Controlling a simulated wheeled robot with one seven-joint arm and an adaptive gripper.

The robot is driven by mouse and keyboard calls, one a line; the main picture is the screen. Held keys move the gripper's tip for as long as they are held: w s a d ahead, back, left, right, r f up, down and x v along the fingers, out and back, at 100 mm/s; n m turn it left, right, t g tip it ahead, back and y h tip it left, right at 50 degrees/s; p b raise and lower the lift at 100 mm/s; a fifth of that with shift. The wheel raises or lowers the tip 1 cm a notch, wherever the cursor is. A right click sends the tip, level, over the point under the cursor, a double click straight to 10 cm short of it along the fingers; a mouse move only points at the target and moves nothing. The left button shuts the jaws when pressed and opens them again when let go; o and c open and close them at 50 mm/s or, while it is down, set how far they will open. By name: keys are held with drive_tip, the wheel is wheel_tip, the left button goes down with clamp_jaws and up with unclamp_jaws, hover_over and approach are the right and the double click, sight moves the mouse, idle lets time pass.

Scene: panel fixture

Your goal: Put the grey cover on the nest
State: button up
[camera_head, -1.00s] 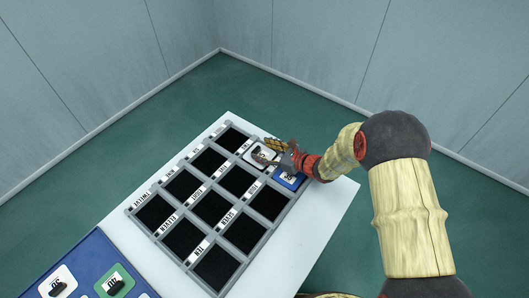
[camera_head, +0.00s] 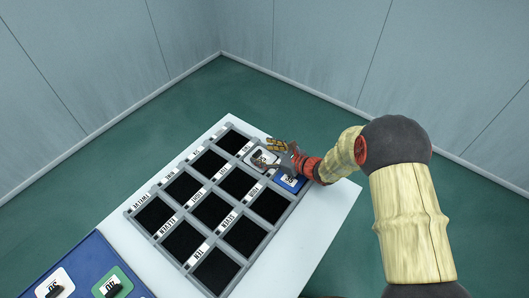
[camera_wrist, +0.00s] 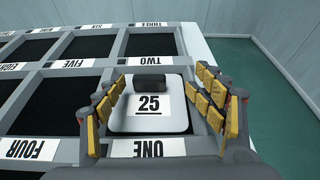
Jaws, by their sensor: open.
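A pale grey-white cover (camera_head: 259,154) with a dark knob and the number 25 lies in a cell of the panel grid, between the labels TWO and ONE. In the wrist view the cover (camera_wrist: 150,117) looks square with the cell and seems to sit flat in it. My gripper (camera_head: 270,155) is open around it. In the wrist view its yellow-padded fingers stand to the left and right of the cover, with small gaps visible. The grid frame (camera_wrist: 200,52) shows around the cell. The cell's floor under the cover is hidden.
A blue cover (camera_head: 290,183) sits in the corner cell beside the gripper. Several other cells, such as the one by TEN (camera_head: 215,272), are empty and black. A blue tray (camera_head: 85,262) at bottom left holds a white cover (camera_head: 56,285) and a green cover (camera_head: 116,282).

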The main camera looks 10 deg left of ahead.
drive_tip(key=shift+s+d+f, duration=0.25)
drive_tip(key=shift+s+f, duration=0.05)
drive_tip(key=shift+f, duration=0.3)
drive_tip(key=shift+s+d+f, duration=0.2)
drive_tip(key=shift+s+f, duration=0.05)
drive_tip(key=shift+f, duration=0.35)
drive_tip(key=shift+r+p, duration=0.5)
drive_tip(key=shift+p, duration=0.05)
drive_tip(key=p+v, duration=0.1)
drive_tip(key=v, duration=0.3)
drive_tip(key=r+v, duration=0.1)
drive_tip(key=v, duration=0.3)
drive_tip(key=p+v, duration=0.1)
drive_tip(key=v, duration=0.3)
drive_tip(key=shift+w+a+r+p, duration=0.15)
drive_tip(key=shift+w+r+p, duration=0.05)
drive_tip(key=shift+w+p, duration=0.15)
